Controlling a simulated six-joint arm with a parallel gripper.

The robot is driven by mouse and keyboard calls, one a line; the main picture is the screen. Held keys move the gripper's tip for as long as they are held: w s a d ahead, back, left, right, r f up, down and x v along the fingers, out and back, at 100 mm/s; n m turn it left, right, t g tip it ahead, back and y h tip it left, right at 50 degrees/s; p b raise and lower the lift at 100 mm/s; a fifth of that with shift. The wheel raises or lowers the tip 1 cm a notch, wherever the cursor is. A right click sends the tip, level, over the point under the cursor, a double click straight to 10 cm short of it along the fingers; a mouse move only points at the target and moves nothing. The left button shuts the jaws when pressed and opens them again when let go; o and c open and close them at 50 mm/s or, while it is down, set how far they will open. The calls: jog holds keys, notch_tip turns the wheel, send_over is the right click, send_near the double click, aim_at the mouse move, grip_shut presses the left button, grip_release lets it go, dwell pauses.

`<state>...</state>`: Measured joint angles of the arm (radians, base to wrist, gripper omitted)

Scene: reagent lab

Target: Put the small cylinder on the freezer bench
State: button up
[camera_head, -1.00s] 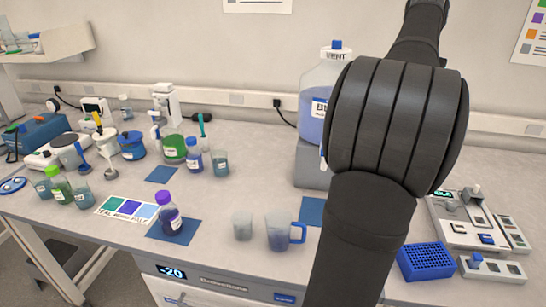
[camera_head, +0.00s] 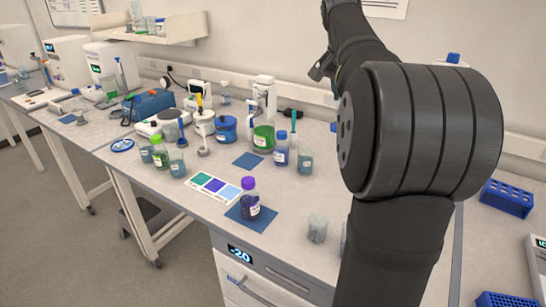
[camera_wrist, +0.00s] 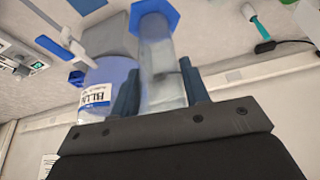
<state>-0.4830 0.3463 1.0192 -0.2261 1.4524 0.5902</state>
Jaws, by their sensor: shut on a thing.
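In the wrist view, my gripper (camera_wrist: 158,92) is shut on the small cylinder (camera_wrist: 160,72), a clear tube with a blue hexagonal base. The cylinder is held between the two fingers, with its base pointing away from the palm. In the head view the cylinder is not visible; my arm fills the right half and hides most of the gripper. The bench (camera_head: 290,200) with a freezer (camera_head: 240,253) showing "-20" beneath it stands in front of me.
A purple-capped bottle (camera_head: 249,200) stands on a blue mat (camera_head: 236,214) near the front edge, with a glass beaker (camera_head: 317,229) to its right. Several bottles and devices crowd the bench's left and back. A blue-liquid container (camera_wrist: 97,92) shows behind the gripper in the wrist view.

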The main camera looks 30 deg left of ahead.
jog(key=s+a+f+n, duration=0.1)
jog(key=s+a+f, duration=0.3)
jog(key=s+f, duration=0.4)
jog(key=s+a+f, duration=0.3)
jog(key=s+f, duration=0.3)
jog(key=f, duration=0.3)
notch_tip(320, 180, down, 10)
jog(key=shift+a+f+y, duration=0.15)
jog(key=shift+f+y, duration=0.05)
jog(key=shift+y, duration=0.1)
jog(key=shift+s+f, duration=0.1)
jog(key=o, duration=1.2)
